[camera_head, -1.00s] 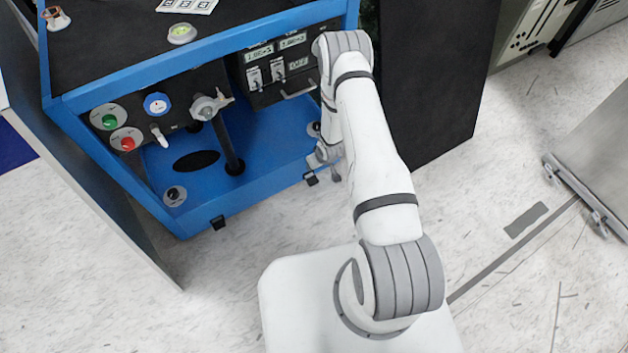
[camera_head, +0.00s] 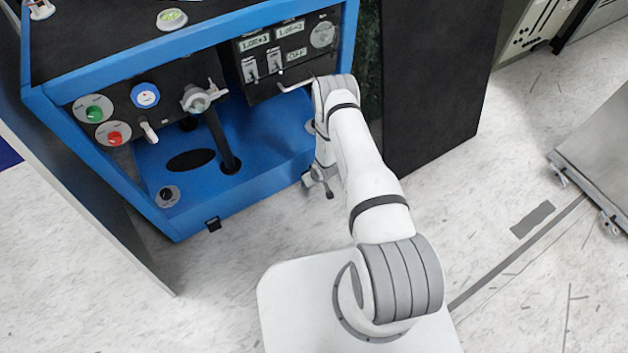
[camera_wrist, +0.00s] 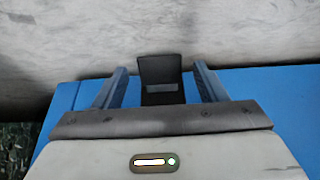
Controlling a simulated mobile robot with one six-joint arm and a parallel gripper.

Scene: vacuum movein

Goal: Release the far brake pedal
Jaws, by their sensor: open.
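A black brake pedal (camera_wrist: 160,80) juts from the bottom edge of the blue cart (camera_wrist: 260,90) in the wrist view. My gripper (camera_wrist: 161,68) is open, with one finger on each side of the pedal. A gap shows between the pedal and each finger; I cannot tell whether anything touches. In the head view my gripper (camera_head: 318,180) is low at the cart's front right corner, and it and the wrist hide most or all of this pedal. Another black pedal (camera_head: 213,224) sits on the cart's front bottom edge, farther left.
The cart's front carries a green button (camera_head: 95,113), a red button (camera_head: 114,138) and a grey valve handle (camera_head: 200,98). A dark panel (camera_head: 440,90) stands right of the cart. A grey panel edge (camera_head: 110,220) is at left.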

